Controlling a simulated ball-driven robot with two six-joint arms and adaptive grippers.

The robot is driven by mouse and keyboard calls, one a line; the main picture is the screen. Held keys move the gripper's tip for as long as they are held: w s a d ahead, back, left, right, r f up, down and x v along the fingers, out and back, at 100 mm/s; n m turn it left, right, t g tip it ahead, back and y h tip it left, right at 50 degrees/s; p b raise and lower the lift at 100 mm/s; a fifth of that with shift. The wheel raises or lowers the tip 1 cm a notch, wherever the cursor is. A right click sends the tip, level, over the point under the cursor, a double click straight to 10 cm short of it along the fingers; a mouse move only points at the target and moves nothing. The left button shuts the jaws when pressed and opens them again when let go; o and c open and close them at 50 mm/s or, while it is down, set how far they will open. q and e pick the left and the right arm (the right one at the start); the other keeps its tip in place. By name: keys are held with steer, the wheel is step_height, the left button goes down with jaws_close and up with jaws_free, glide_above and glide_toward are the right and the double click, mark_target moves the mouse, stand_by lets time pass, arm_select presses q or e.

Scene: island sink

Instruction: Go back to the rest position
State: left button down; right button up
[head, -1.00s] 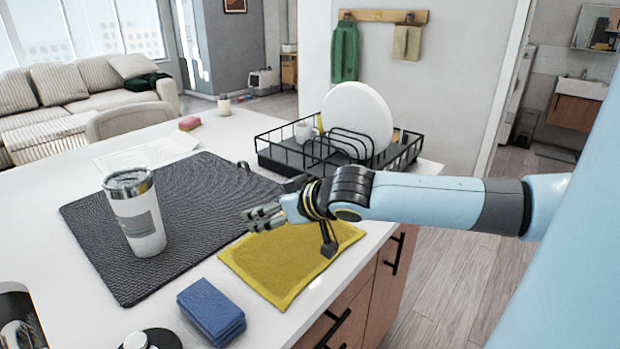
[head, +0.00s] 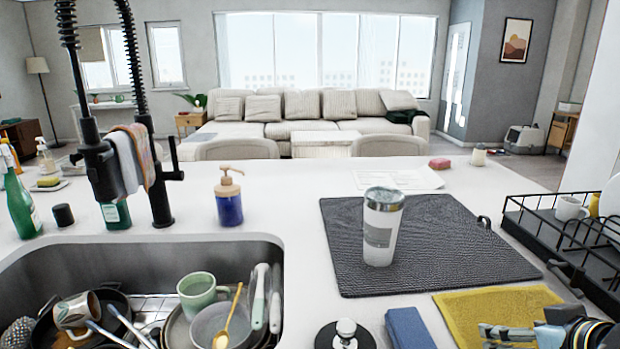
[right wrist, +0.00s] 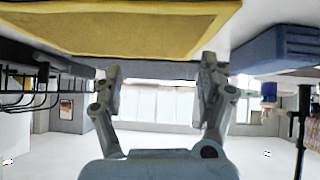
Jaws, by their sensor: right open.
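My right gripper (head: 500,335) is at the lower right corner of the head view, partly cut off by the frame edge. It is beside the yellow cloth (head: 490,310), over the counter's right part. In the right wrist view its two fingers (right wrist: 160,78) are spread apart with nothing between them. The yellow cloth also shows in the right wrist view (right wrist: 110,25), where the picture appears upside down. My left gripper is not in view.
A white tumbler (head: 381,230) stands on a dark mat (head: 450,255). A black dish rack (head: 560,235) is at the right. The sink (head: 150,255) at the left holds several dishes, below a black faucet (head: 100,150).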

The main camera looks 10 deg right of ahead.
steer(key=s+a+r+n+g+y, duration=0.1)
steer(key=s+a+r+n+g, duration=0.15)
steer(key=s+a+g, duration=0.75)
steer(key=s+d+f+m+t+b, duration=0.1)
steer(key=s+f+b, duration=0.3)
steer(key=f, duration=1.3)
steer(key=s+f+t+b, duration=0.2)
steer(key=s+f+b, duration=0.15)
steer(key=f, duration=1.25)
steer(key=s+d+f+g+b, duration=0.1)
steer(key=s+f+b, duration=0.4)
steer(key=s+f, duration=1.4)
step_height(320, 180, down, 4)
steer(key=shift+r+b, duration=0.15)
steer(key=shift+b, duration=0.25)
steer(key=shift+g, duration=0.3)
